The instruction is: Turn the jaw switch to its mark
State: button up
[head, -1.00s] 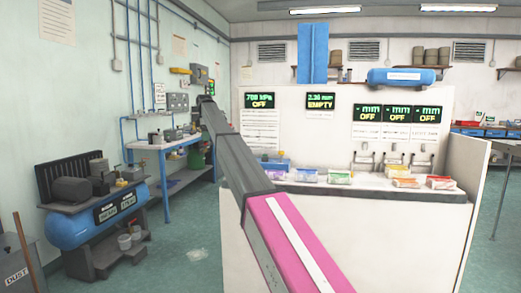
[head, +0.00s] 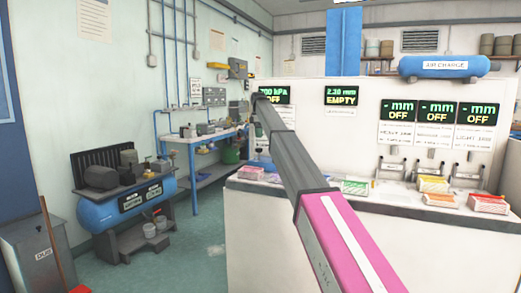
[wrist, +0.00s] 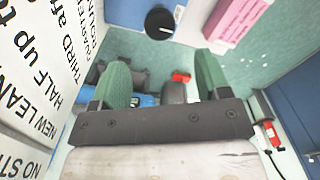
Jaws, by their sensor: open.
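In the wrist view my gripper (wrist: 162,68) is open, its two green fingers wide apart with nothing between them. A round black knob (wrist: 160,21) sits on a blue box (wrist: 128,12) at the top of that view, beyond the fingertips and apart from them. It may be the jaw switch; its label is not readable and I cannot make out a mark. A small white label (wrist: 179,13) is beside the knob. In the head view my arm reaches up and left across the white counter unit (head: 270,225); the gripper itself does not show clearly there.
A pink box (wrist: 235,20) is right of the knob. Printed sheets (wrist: 45,60) stand close on the left of the wrist view. In the head view, several coloured packets (head: 433,184) lie on the counter below displays (head: 438,112).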

aim_at(259, 154)
notch_tip(259, 154, down, 8)
jog(key=shift+f, duration=0.2)
jog(key=shift+c, duration=0.4)
jog(key=c, duration=0.9)
